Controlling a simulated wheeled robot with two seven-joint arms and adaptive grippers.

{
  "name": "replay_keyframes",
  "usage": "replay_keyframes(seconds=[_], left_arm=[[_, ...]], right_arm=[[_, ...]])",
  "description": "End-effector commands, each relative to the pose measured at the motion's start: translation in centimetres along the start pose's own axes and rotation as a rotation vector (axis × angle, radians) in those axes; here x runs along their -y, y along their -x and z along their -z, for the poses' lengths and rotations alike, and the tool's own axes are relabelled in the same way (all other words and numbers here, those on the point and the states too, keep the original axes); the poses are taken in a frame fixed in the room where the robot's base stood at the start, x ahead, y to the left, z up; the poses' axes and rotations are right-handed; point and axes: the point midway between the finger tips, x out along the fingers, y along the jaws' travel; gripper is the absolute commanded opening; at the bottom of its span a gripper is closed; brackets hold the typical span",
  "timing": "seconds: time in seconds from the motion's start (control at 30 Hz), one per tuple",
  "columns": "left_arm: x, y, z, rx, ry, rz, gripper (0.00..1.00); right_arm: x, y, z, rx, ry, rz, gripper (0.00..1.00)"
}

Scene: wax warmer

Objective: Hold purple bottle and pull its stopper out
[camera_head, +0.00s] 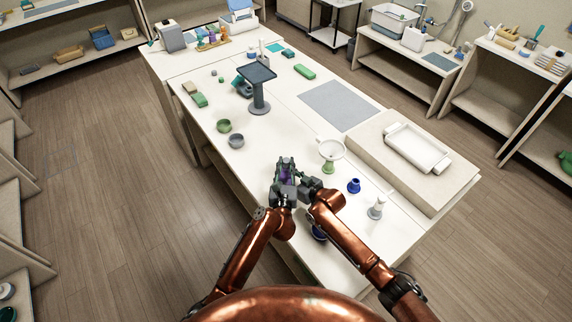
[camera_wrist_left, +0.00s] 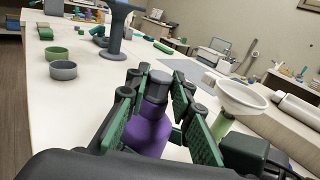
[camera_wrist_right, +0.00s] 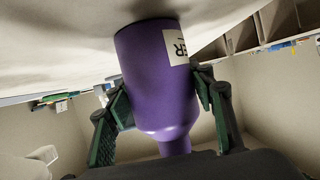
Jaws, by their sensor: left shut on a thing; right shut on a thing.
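The purple bottle (camera_wrist_right: 152,75) fills the middle of the right wrist view, upside down in the picture, with part of a white label. My right gripper (camera_wrist_right: 162,95) has its fingers on either side of the bottle's body and is shut on it. In the left wrist view the bottle (camera_wrist_left: 148,132) stands nearly upright with its dark grey stopper (camera_wrist_left: 159,77) at the top. My left gripper (camera_wrist_left: 158,88) has its fingertips on either side of the stopper and neck; the exact contact is unclear.
A white funnel on a green stand (camera_head: 330,150) is close to the right of the grippers. A blue bottle (camera_head: 354,186) and a grey-white piece (camera_head: 376,208) stand further right. Green (camera_head: 224,126) and grey (camera_head: 236,141) bowls lie beyond to the left.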

Motion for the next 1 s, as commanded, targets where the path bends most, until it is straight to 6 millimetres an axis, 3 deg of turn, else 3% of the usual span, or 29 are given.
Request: replay_keyframes(seconds=[0.2,1.0], left_arm=[[0.0,0.01,0.01,0.0,0.0,0.0,0.0],[-0.02,-0.02,-0.66,0.0,0.0,-0.001,0.0]], right_arm=[[-0.04,0.0,0.02,0.0,0.0,-0.001,0.11],[-0.06,0.02,0.0,0.0,0.0,-0.001,0.11]])
